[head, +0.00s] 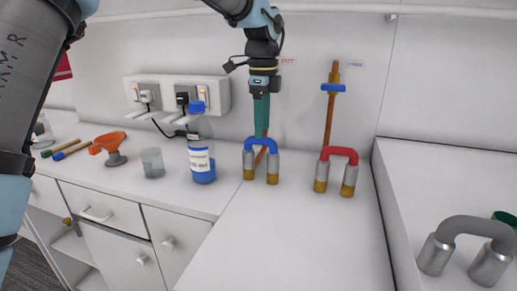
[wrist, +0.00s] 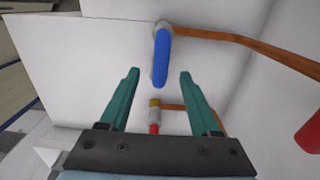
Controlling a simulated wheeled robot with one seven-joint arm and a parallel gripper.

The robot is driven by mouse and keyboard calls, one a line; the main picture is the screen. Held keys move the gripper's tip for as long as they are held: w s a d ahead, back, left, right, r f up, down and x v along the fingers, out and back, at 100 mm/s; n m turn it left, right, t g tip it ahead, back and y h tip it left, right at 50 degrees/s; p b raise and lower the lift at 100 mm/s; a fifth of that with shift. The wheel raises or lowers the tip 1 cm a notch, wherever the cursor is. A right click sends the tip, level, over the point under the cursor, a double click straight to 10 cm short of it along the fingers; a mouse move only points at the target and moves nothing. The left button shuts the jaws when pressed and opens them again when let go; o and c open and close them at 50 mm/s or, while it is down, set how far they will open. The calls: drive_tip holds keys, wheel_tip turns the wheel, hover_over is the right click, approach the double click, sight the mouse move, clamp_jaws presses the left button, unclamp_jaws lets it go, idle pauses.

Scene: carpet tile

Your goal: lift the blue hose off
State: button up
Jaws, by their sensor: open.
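The blue hose (head: 262,144) is a short U-shaped loop with grey metal ends, standing on two brass fittings on the white counter. My gripper (head: 261,134) points down right above it, its teal fingers seen edge-on in the head view and overlapping the hose's top. In the wrist view the fingers of my gripper (wrist: 159,72) are open and apart, with nothing clamped. The blue hose (wrist: 162,55) shows in the gap between the fingertips, reaching a little beyond them. I cannot tell whether a finger touches it.
A red hose (head: 338,151) stands close on the right, under a copper pipe with a blue valve handle (head: 334,88). A bottle with blue liquid (head: 201,152) stands close on the left. A grey hose (head: 472,226) sits at the right. The front counter is clear.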

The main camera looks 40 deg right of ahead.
sight(260, 147)
drive_tip(key=shift+w+a+f+p, duration=0.15)
drive_tip(key=shift+f+p, duration=0.4)
drive_tip(key=shift+f, duration=1.05)
drive_tip(key=shift+w+f+p, duration=0.1)
drive_tip(key=shift+f+p, duration=0.45)
drive_tip(key=shift+f, duration=1)
clamp_jaws()
